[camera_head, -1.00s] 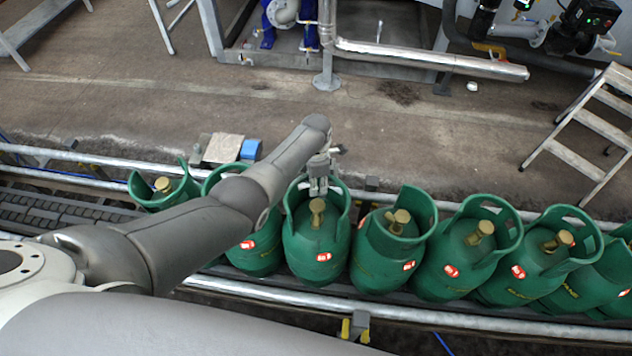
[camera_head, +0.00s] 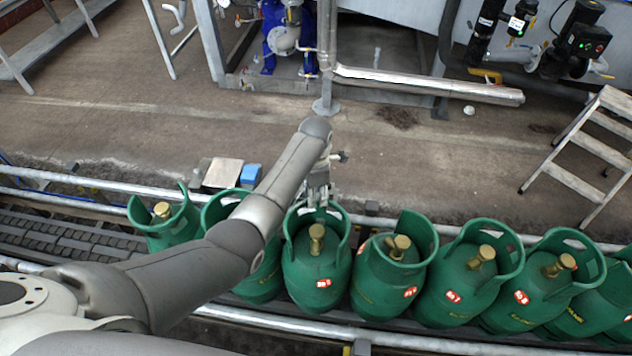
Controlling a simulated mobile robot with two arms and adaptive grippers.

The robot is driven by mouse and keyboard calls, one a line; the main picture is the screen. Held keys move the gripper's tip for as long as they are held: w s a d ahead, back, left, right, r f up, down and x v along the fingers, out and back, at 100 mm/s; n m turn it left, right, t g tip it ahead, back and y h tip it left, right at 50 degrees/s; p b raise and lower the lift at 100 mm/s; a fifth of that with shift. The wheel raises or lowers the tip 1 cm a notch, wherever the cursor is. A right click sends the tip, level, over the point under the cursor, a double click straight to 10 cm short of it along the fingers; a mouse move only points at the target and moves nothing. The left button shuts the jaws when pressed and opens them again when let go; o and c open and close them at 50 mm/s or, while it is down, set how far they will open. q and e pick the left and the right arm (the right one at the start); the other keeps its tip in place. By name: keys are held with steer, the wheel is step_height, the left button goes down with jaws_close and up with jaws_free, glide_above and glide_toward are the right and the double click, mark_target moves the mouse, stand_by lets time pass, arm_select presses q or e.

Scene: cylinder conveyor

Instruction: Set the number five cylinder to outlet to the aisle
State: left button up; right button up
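A row of green gas cylinders stands on the conveyor. The number five cylinder (camera_head: 306,272) stands upright near the middle, its small red-and-white label facing me. Its brass valve (camera_head: 317,238) stands inside the open-topped collar; I cannot tell clearly which way the outlet points. My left gripper (camera_head: 319,201) comes from above and behind, fingers pointing down at the far rim of this collar, apart from the valve. The fingers look spread, with nothing held; whether they touch the rim is unclear. My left arm crosses over the cylinders to the left. My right gripper is not in view.
Cylinder six (camera_head: 380,285) stands close on the right, with cylinder seven (camera_head: 440,294) beyond it. Another cylinder (camera_head: 262,281) on the left is partly hidden by my arm. A rail (camera_head: 90,182) runs behind the row.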

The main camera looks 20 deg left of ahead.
arm_select(q)
steer(key=shift+r, duration=2.3)
